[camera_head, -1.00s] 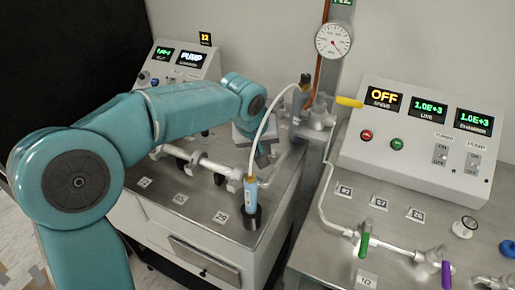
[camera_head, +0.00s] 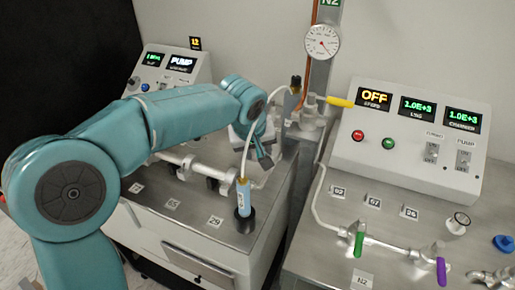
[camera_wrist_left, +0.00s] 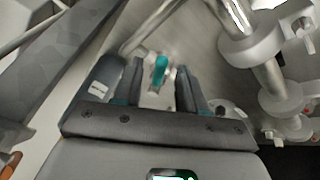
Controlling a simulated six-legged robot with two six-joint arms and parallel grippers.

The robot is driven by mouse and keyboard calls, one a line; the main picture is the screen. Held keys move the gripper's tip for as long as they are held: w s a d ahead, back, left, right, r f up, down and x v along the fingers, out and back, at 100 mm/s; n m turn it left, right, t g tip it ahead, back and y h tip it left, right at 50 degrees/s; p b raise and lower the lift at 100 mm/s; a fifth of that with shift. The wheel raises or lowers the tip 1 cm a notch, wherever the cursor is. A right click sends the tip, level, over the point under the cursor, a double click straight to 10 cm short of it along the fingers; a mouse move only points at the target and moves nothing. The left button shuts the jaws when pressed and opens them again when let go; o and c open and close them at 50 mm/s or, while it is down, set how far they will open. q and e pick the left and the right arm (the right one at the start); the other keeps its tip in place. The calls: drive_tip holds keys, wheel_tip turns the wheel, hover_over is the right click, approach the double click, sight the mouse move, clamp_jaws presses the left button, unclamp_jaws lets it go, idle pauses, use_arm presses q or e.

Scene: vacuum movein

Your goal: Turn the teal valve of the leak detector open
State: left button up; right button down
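The teal valve handle (camera_wrist_left: 159,70) shows in the left wrist view, small and upright in the picture, between and just beyond the finger tips. My left gripper (camera_wrist_left: 160,76) is open around that line, with a visible gap on both sides of the handle. No contact shows. In the head view my left gripper (camera_head: 256,146) hangs over the left bench, beside the metal pipework and behind a blue-and-white tube. My arm hides the teal valve there. The leak detector's sloped panel (camera_head: 172,68) with a PUMP display stands behind my arm. My right gripper is not in view.
The blue-and-white tube (camera_head: 243,194) with a thin white hose stands close in front of the gripper. Metal pipework (camera_head: 205,172) runs along the left bench. A yellow-handled valve (camera_head: 340,101) is to the right. Green (camera_head: 359,244) and purple (camera_head: 441,271) handles are on the right bench.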

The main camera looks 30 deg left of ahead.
use_arm(q)
drive_tip(key=p+v, duration=0.1)
drive_tip(key=v, duration=1.5)
drive_tip(key=shift+p, duration=0.3)
